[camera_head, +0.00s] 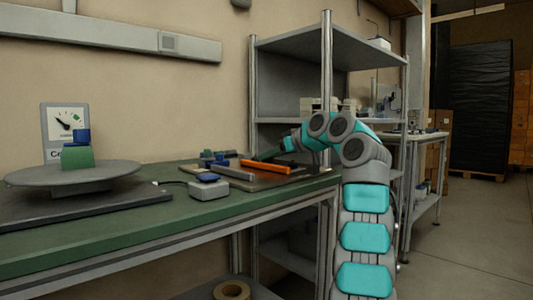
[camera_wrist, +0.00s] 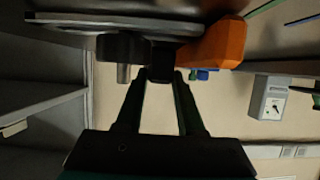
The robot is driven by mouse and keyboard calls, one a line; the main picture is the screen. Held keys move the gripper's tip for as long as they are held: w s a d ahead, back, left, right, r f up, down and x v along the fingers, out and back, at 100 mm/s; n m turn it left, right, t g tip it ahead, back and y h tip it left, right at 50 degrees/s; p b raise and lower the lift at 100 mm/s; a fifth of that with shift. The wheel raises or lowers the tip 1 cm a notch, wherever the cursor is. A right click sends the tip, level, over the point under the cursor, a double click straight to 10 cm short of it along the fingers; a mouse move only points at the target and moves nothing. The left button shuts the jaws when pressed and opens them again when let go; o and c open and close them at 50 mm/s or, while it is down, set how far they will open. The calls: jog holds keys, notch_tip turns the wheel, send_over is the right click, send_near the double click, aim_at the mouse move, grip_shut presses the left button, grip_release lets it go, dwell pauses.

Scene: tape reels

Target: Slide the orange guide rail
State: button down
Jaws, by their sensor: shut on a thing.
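The orange guide rail (camera_head: 265,166) lies as a long bar on a dark board (camera_head: 262,181) at the right end of the green workbench. My gripper (camera_head: 257,158) reaches in from the right, just behind the rail. In the wrist view my gripper's fingers (camera_wrist: 163,80) are shut on a dark block (camera_wrist: 163,73) that appears joined to the orange rail (camera_wrist: 215,44) beside it. The exact contact is dark and partly hidden by the fingers.
A grey box with a blue top (camera_head: 208,187) sits left of the board. Metal shelving (camera_head: 327,85) stands behind my arm.

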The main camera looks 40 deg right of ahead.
jog(key=shift+d+r, duration=0.15)
jog(key=shift+d, duration=0.3)
jog(key=c, duration=0.5)
grip_release()
jog(key=shift+w+d, duration=0.1)
jog(key=v, duration=0.7)
jog(key=shift+s, duration=0.4)
